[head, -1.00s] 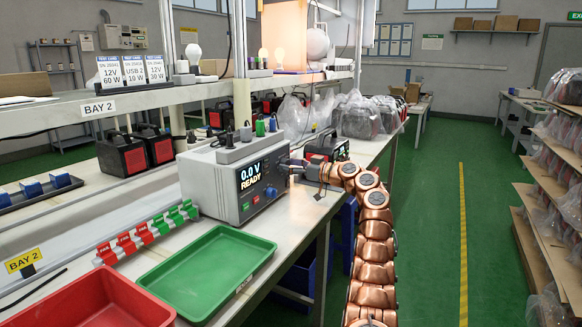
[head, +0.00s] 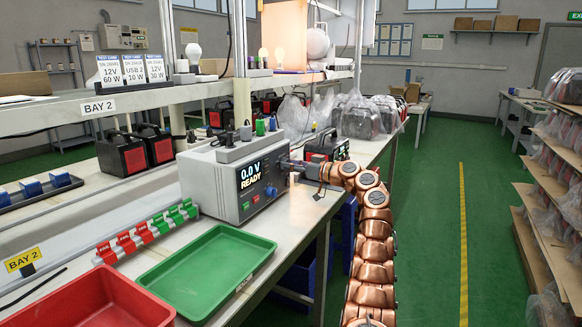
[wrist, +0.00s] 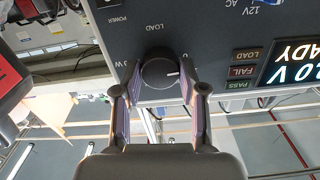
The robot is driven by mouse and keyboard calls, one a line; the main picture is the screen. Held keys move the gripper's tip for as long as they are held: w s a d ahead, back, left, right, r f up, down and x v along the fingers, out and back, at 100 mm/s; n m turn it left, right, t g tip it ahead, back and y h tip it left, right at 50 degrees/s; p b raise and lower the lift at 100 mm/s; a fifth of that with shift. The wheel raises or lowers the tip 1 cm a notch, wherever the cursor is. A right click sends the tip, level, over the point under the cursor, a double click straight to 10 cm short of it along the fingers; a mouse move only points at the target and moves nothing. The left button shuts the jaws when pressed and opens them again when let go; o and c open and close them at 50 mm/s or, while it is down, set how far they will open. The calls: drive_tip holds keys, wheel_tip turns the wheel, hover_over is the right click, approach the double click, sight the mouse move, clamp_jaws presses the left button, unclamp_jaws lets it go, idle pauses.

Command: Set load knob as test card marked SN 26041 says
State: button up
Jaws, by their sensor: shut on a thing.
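The grey load tester (head: 215,180) stands on the bench, its screen (head: 251,175) reading 0.0 V READY. In the wrist view, upside down, my gripper (wrist: 158,100) has its two fingers on either side of the dark round load knob (wrist: 160,73), shut on it. The knob's white pointer line points right in that picture; the scale around it is mostly hidden. In the head view my gripper (head: 290,165) is at the panel and hides the knob. Three test cards stand on the shelf: 12V 60W (head: 110,71), USB 2 10W (head: 133,69) and 12V 30W (head: 155,68). Their serial numbers are too small to read surely.
A green tray (head: 160,283) and a red tray (head: 45,310) lie at the front of the bench. Red and green clips (head: 150,230) line up left of the tester. Black power stations (head: 122,155) stand behind. The aisle at right is clear.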

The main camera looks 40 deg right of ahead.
drive_tip(key=m+p, duration=0.2)
drive_tip(key=m, duration=0.3)
drive_tip(key=m+p, duration=0.2)
drive_tip(key=m, duration=0.3)
drive_tip(key=m+p, duration=0.2)
drive_tip(key=m, duration=0.3)
drive_tip(key=shift+r, duration=0.4)
drive_tip(key=m+p, duration=0.4)
drive_tip(key=p, duration=0.1)
drive_tip(key=shift+f+m+p, duration=0.2)
drive_tip(key=shift+m+p, duration=0.1)
drive_tip(key=shift+f+m+p, duration=0.1)
drive_tip(key=shift+m+p, duration=1.15)
drive_tip(key=shift+m, duration=0.35)
drive_tip(key=o, duration=1.1)
drive_tip(key=shift+f, duration=0.1)
